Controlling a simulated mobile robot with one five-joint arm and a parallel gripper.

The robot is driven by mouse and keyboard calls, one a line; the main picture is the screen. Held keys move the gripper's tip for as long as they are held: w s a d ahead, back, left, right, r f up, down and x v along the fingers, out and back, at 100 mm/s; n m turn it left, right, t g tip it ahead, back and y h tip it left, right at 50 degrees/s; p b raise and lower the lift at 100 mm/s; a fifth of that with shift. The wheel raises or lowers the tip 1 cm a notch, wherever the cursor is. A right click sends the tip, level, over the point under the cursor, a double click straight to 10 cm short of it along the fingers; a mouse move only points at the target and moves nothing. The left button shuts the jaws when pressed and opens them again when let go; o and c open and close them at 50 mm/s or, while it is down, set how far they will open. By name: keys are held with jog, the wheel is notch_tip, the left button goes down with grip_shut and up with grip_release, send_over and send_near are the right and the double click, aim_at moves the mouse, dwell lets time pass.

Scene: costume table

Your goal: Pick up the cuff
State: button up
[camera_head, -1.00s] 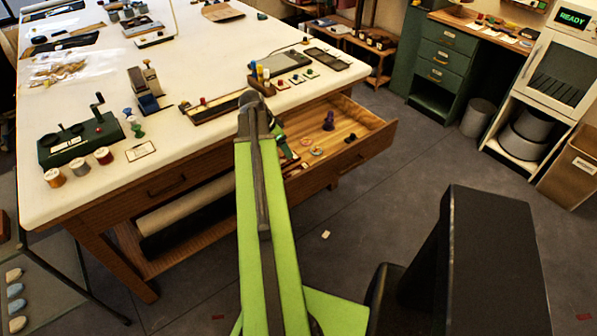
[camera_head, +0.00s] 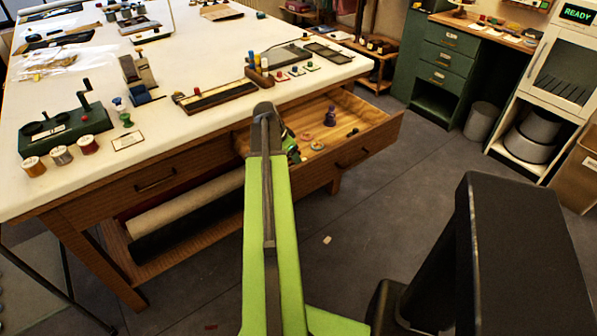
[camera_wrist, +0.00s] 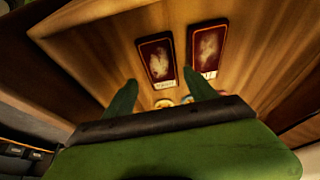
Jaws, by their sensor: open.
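In the head view my gripper (camera_head: 292,150) is mostly hidden behind my arm, at the open wooden drawer (camera_head: 372,146). The wrist view looks into the drawer (camera_wrist: 88,50). Two dark red cards (camera_wrist: 157,60) with pale patches lie beyond the fingertips. Small pale yellow round pieces (camera_wrist: 165,103) show between the fingers, partly hidden by the gripper. I cannot make out which piece is the cuff.
The drawer also holds a purple piece (camera_head: 331,117), a small ring-like piece (camera_head: 317,145) and a small dark piece (camera_head: 352,132). The white-topped table (camera_head: 200,75) above carries spools and tools. The drawer's front wall stands near my arm.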

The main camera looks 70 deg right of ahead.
jog(key=b+x, duration=0.4)
jog(key=x, duration=0.1)
jog(key=shift+w+f+b, duration=0.1)
jog(key=shift+f+b, duration=0.1)
jog(key=shift+b, duration=0.1)
jog(key=shift+r, duration=0.2)
jog(key=shift+c, duration=0.4)
jog(key=c, duration=1.2)
